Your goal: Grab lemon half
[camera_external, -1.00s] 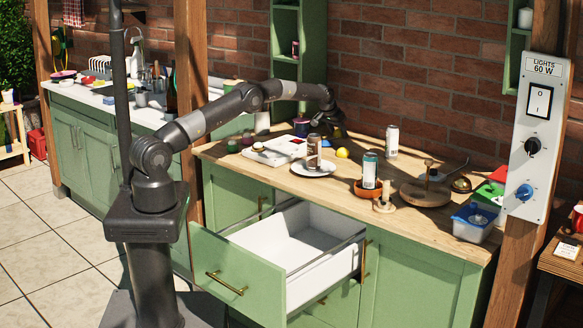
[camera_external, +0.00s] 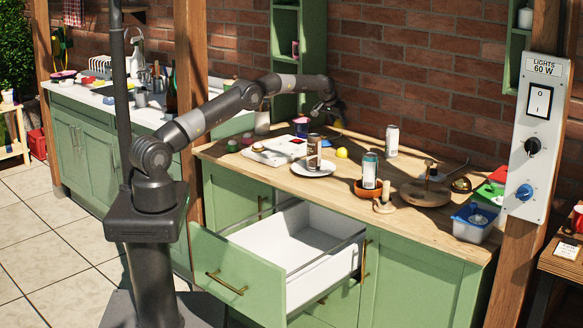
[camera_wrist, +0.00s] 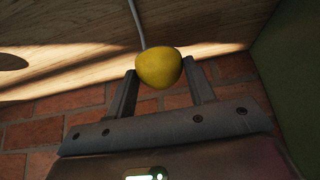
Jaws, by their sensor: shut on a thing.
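My gripper (camera_wrist: 158,85) is shut on a yellow lemon half (camera_wrist: 159,66), held between its two fingertips in the wrist view. Its rounded yellow skin faces the camera; a cut face does not show. In the external view my gripper (camera_external: 338,118) is raised above the back of the wooden counter, close to the brick wall. The held lemon half is too small to make out there. Another yellow fruit (camera_external: 342,153) lies on the counter below, right of the white plate.
Another can (camera_external: 391,140) stands near the wall, and one (camera_external: 370,170) in a terracotta bowl. A white tray (camera_external: 272,152) lies at left. The drawer (camera_external: 300,243) is open in front. A green shelf (camera_external: 287,50) hangs behind my arm.

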